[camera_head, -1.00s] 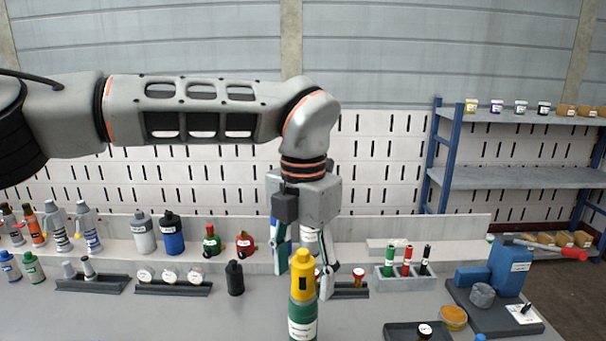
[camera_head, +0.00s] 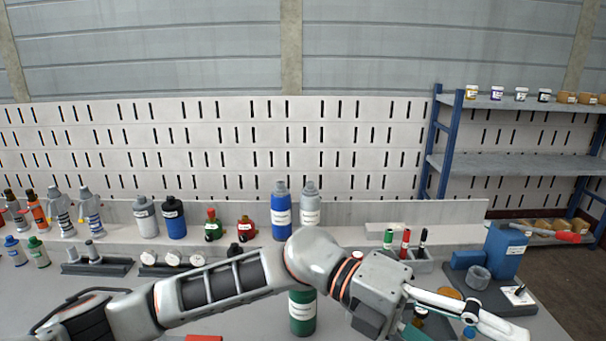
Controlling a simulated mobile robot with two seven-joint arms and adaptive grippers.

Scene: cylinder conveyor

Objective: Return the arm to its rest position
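My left arm comes in low from the left and lies across the front of the workbench (camera_head: 240,325). My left gripper (camera_head: 468,332) is at the lower right, tilted down to the right. Its fingers are spread apart, with one running to the right and the other toward the bottom edge, partly cut off. I see nothing held between them. A green bottle (camera_head: 302,315) stands behind my arm, left of the gripper and apart from the fingers; its top is hidden by the arm. My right gripper is not in view.
A blue bottle (camera_head: 281,212) and a grey bottle (camera_head: 311,206) stand at the back. Shelving (camera_head: 500,167) stands at the right.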

